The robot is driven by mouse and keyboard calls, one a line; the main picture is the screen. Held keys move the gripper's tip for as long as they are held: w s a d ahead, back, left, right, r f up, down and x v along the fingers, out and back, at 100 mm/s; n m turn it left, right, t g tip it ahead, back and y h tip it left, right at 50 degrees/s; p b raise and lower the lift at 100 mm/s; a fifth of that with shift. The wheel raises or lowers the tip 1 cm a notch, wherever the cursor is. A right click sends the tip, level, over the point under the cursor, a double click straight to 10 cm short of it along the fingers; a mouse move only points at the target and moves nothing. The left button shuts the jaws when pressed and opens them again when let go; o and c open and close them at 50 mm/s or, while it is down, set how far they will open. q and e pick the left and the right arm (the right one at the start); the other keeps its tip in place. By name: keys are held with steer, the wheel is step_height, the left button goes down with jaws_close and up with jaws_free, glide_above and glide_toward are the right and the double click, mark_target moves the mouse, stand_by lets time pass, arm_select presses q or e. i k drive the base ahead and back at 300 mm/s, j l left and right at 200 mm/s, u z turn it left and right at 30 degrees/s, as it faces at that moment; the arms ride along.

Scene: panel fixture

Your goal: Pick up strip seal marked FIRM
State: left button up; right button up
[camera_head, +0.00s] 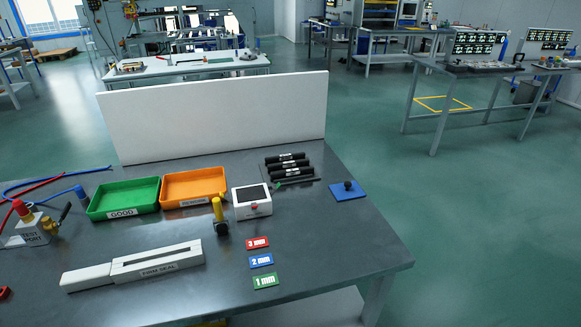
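Several black strips with small white labels, likely the strip seals, lie side by side (287,163) at the back right of the grey table (330,235). Their labels are too small to read, so I cannot tell which is marked FIRM. A long white slotted fixture (133,268) lies at the front left. The label on its front ends in SEAL; its first word is hard to read. Neither of my grippers is in view.
A green tray (123,215) marked GOOD, an orange tray (194,204), a white box with a dark screen (252,211) and a yellow-handled tool (218,208) stand mid-table. Red, blue and green mm tags (261,261) lie in front. A white panel (215,115) stands behind. The right front is clear.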

mark_target(292, 165)
steer(key=i+l+u, duration=0.15)
steer(key=l+u, duration=0.15)
steer(key=l, duration=0.3)
steer(key=l+u, duration=0.3)
steer(key=l, duration=0.3)
steer(key=l+u, duration=0.2)
steer(key=l, duration=0.25)
steer(key=l+u, duration=0.15)
steer(key=l, duration=0.25)
steer(key=k+l+u, duration=0.2)
steer(key=l, duration=0.2)
steer(key=l+u, duration=0.15)
steer(key=l, duration=0.3)
steer(key=k+l+u, duration=0.2)
steer(key=l, duration=0.15)
steer(key=k+l+u, duration=0.2)
steer(key=l, duration=0.2)
steer(key=l+u, duration=0.45)
steer(key=l, duration=0.4)
steer(key=l+u, duration=0.4)
steer(key=l, duration=0.4)
steer(key=i+l+u, duration=0.2)
steer(key=l, duration=0.2)
steer(key=l+u, duration=0.2)
steer(key=l, duration=0.2)
